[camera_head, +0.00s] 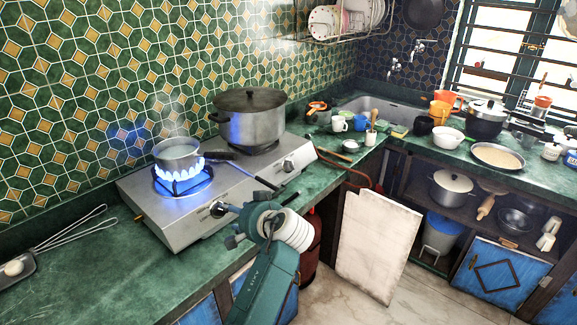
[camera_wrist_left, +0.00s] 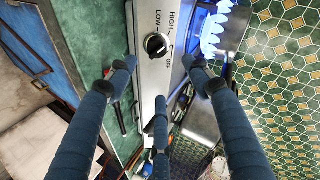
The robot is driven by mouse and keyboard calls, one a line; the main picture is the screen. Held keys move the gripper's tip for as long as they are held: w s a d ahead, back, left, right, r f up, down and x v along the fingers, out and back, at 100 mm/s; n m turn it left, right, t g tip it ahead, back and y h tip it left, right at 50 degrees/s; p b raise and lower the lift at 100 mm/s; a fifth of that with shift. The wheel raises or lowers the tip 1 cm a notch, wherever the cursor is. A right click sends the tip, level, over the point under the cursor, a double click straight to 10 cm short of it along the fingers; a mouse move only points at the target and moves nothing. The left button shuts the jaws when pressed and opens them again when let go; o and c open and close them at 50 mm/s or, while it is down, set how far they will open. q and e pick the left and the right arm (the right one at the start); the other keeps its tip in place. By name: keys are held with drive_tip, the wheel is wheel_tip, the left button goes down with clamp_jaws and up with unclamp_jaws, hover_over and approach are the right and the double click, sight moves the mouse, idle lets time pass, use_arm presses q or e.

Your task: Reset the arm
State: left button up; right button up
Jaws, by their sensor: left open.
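My left gripper (camera_head: 245,217) is in front of the hotplate (camera_head: 141,206), close to its left knob (camera_head: 217,209). In the left wrist view its three dark blue fingers (camera_wrist_left: 160,76) are spread open and empty. The black knob (camera_wrist_left: 157,45) shows beyond the fingertips, between the two outer ones, with LOW, HIGH and OFF printed around it. The knob appears apart from the fingers. The left burner is lit with a blue flame (camera_head: 184,184) under a small steaming saucepan (camera_head: 178,155). My right gripper is not in view.
A large lidded pot (camera_head: 250,122) stands on the right burner, above the right knob (camera_head: 288,166). A whisk (camera_head: 75,232) lies at the far left. Mugs and dishes crowd the counter near the sink (camera_head: 385,112). A pale board (camera_head: 378,245) leans against the cabinets.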

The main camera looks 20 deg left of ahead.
use_arm(q)
drive_tip(key=s+d+f+m+g+h, duration=0.1)
drive_tip(key=s+d+f+h, duration=0.15)
drive_tip(key=s+f, duration=0.55)
drive_tip(key=s+d+f+g+h, duration=0.1)
drive_tip(key=s+d+f+h, duration=0.15)
drive_tip(key=s+f, duration=0.55)
drive_tip(key=s+d+m+g+h, duration=0.1)
drive_tip(key=s+d+h, duration=0.25)
drive_tip(key=s, duration=0.65)
drive_tip(key=s+d+m+h, duration=0.15)
drive_tip(key=s+d, duration=0.35)
drive_tip(key=s, duration=0.5)
wheel_tip(320, 180, down, 28)
drive_tip(key=s+g, duration=0.2)
drive_tip(key=s+a+f+g, duration=0.1)
drive_tip(key=s+a+f, duration=0.2)
drive_tip(key=s+f, duration=1.1)
drive_tip(key=s, duration=0.3)
drive_tip(key=shift+f, duration=0.4)
